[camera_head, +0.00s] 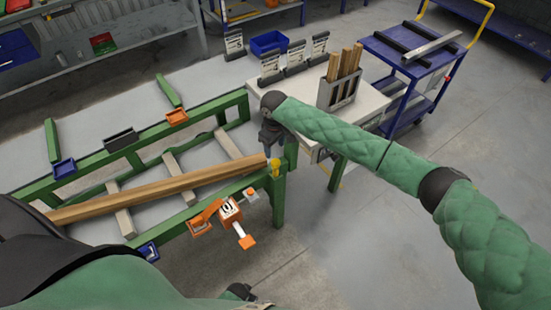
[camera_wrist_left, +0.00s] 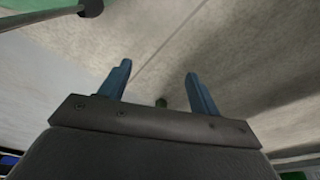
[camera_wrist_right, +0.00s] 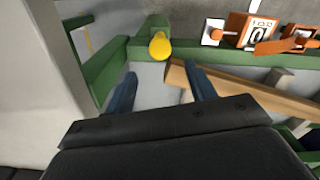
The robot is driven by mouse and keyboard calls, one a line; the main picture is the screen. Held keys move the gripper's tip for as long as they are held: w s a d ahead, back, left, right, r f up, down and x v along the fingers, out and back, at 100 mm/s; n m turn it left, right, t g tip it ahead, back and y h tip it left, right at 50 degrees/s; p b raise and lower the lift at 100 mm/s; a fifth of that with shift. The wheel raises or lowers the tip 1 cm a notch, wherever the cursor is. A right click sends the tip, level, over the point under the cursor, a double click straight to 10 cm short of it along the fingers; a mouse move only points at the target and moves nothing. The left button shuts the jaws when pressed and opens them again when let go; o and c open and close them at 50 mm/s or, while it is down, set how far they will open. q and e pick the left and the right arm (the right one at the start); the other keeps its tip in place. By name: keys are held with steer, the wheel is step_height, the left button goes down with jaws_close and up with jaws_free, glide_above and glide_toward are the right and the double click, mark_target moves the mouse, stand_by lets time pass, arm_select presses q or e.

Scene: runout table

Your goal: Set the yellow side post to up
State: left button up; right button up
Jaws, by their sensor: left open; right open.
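The yellow side post (camera_head: 274,168) is at the right end of the green runout table's front rail (camera_head: 205,208), by the corner leg. In the right wrist view it shows as a short, rounded yellow piece (camera_wrist_right: 159,46) beyond my fingers; I cannot tell its exact tilt. My right gripper (camera_head: 269,152) hangs close above and beside it, pointing down. Its two blue fingers (camera_wrist_right: 156,90) are apart with nothing between them, and the post lies ahead of the gap. My left gripper (camera_wrist_left: 160,85) is open and empty over bare floor.
A wooden beam (camera_head: 165,187) lies across the table's slats, its end close to the post. An orange-and-white box with an orange handle (camera_head: 230,210) is mounted outside the front rail. A white bench (camera_head: 373,104) with a wood holder stands right. Floor at front right is clear.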

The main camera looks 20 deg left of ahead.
mark_target(275, 161)
step_height(275, 161, down, 6)
steer(key=shift+f+p, duration=0.15)
steer(key=shift+p, duration=1)
arm_select(q)
steer(key=s+a+f, duration=0.2)
steer(key=s+f, duration=0.2)
steer(key=shift+a+f, duration=0.3)
steer(key=shift+a, duration=0.05)
arm_select(e)
steer(key=shift+f, duration=0.55)
arm_select(q)
steer(key=shift+s, duration=0.1)
arm_select(e)
jaws_close()
steer(key=shift+r, duration=0.1)
